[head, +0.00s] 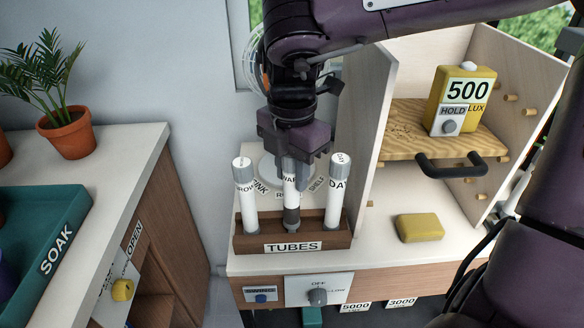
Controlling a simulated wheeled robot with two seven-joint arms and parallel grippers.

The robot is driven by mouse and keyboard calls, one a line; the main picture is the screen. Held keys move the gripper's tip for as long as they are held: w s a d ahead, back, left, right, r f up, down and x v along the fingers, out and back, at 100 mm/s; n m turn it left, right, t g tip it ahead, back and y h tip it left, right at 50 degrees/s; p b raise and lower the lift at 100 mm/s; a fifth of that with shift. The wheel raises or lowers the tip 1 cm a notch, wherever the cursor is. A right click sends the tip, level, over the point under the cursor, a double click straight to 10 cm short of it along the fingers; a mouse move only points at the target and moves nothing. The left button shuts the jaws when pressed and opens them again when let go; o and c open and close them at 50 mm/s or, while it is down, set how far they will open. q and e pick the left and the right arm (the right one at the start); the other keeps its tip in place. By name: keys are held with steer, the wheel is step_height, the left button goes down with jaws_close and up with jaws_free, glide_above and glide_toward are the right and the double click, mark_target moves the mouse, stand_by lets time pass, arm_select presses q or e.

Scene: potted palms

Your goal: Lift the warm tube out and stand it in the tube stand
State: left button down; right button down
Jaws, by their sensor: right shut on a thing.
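The warm tube (291,193), white with a dark band low down and lettering starting "WAR", is upright in the middle of the wooden tube stand (250,246), labelled TUBES. My right gripper (291,164) is above the stand, pointing down, shut on the tube's upper part. The tube's lower end is at the stand's middle place; whether it rests on the bottom I cannot tell. A grey-capped white tube (246,196) stands at the left of the stand. Another, lettered DAY (336,204), stands at the right. My left gripper is not in view.
A round grey dial (271,170) with lettering is partly hidden behind the tubes. At right are a wooden shelf (408,130) with a black handle, a yellow 500 lux meter (459,98) and a yellow block (419,228). A teal SOAK tray (70,215) and potted palm (66,133) are left.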

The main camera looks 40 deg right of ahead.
steer(key=shift+f+b, duration=0.7)
steer(key=shift+f, duration=0.2)
steer(key=c, duration=1)
jaws_free()
step_height(320, 180, up, 11)
steer(key=p, duration=0.9)
steer(key=shift+r, duration=0.1)
steer(key=shift+a+f+m+p, duration=0.3)
steer(key=shift+m+p, duration=0.4)
steer(key=shift+m, duration=0.2)
steer(key=m+p, duration=0.1)
steer(key=a+m+p, duration=0.1)
steer(key=m, duration=0.1)
steer(key=shift+f, duration=0.15)
steer(key=a+m+p, duration=0.1)
steer(key=m+p, duration=0.1)
steer(key=m, duration=0.3)
steer(key=s+a+m+p, duration=0.1)
steer(key=a+m+p, duration=0.1)
steer(key=m, duration=0.3)
steer(key=s+a+m+p, duration=0.1)
steer(key=m+p, duration=0.3)
steer(key=m, duration=0.1)
steer(key=shift+s+a+f+m, duration=0.1)
steer(key=shift+a+f+m, duration=0.05)
steer(key=shift+a+m, duration=0.2)
